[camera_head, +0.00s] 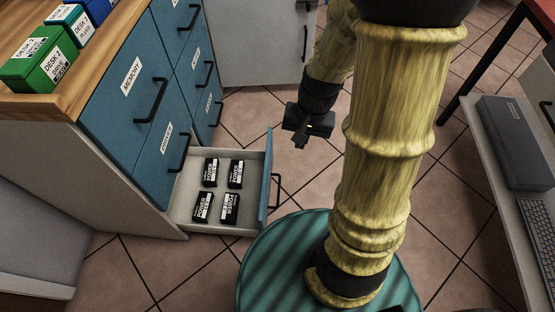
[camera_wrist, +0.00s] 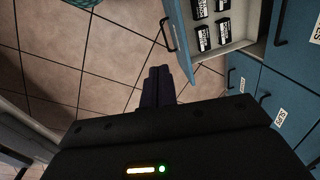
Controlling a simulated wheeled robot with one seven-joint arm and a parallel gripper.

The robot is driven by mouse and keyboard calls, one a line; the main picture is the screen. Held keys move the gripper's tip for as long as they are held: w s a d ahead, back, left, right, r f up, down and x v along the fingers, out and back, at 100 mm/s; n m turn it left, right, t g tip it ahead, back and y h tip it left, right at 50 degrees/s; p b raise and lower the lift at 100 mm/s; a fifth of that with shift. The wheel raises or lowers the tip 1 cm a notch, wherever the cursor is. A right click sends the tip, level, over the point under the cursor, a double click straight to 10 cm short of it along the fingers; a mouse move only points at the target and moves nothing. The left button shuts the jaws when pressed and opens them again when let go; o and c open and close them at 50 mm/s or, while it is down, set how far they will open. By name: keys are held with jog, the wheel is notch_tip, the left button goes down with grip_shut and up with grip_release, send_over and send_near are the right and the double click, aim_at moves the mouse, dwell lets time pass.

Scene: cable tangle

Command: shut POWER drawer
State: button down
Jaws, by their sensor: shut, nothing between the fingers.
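The open drawer (camera_head: 266,178) is pulled out at the bottom of the blue cabinet. Its blue front carries a dark bar handle (camera_head: 276,191). Inside lie several black boxes (camera_head: 210,172) with white POWER labels. In the wrist view the drawer front (camera_wrist: 180,40) and handle (camera_wrist: 166,34) show at the top, with some of the boxes (camera_wrist: 203,37). My gripper (camera_head: 300,140) is shut and empty, in the air beyond the far right corner of the drawer. In the wrist view its fingers (camera_wrist: 158,84) are together, apart from the handle.
The cabinet's other drawers, such as the MEMORY one (camera_head: 132,78), are shut. A bench (camera_head: 505,190) with a dark case (camera_head: 515,142) is at right. Tiled floor is clear right of the drawer.

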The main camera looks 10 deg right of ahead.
jog(key=w+d+f+m+y, duration=0.2)
jog(key=w+f+m, duration=0.1)
jog(key=f+m, duration=0.2)
jog(key=w+d+f+m+t+y, duration=0.1)
jog(key=w+d+f+m+y, duration=0.1)
jog(key=f+m, duration=0.4)
jog(key=w+d+f+m+t+y, duration=0.1)
jog(key=w+d+f+m+y, duration=0.2)
jog(key=f+m, duration=0.3)
notch_tip(320, 180, down, 5)
jog(key=shift+w+d+r, duration=0.15)
jog(key=shift+w+r, duration=0.05)
jog(key=shift+w, duration=0.4)
jog(key=w+a+f+b, duration=0.3)
jog(key=a+f+b, duration=0.2)
jog(key=a, duration=0.5)
notch_tip(320, 180, down, 2)
jog(key=shift+w+a, duration=0.2)
jog(key=shift+a, duration=0.1)
jog(key=shift+a, duration=0.1)
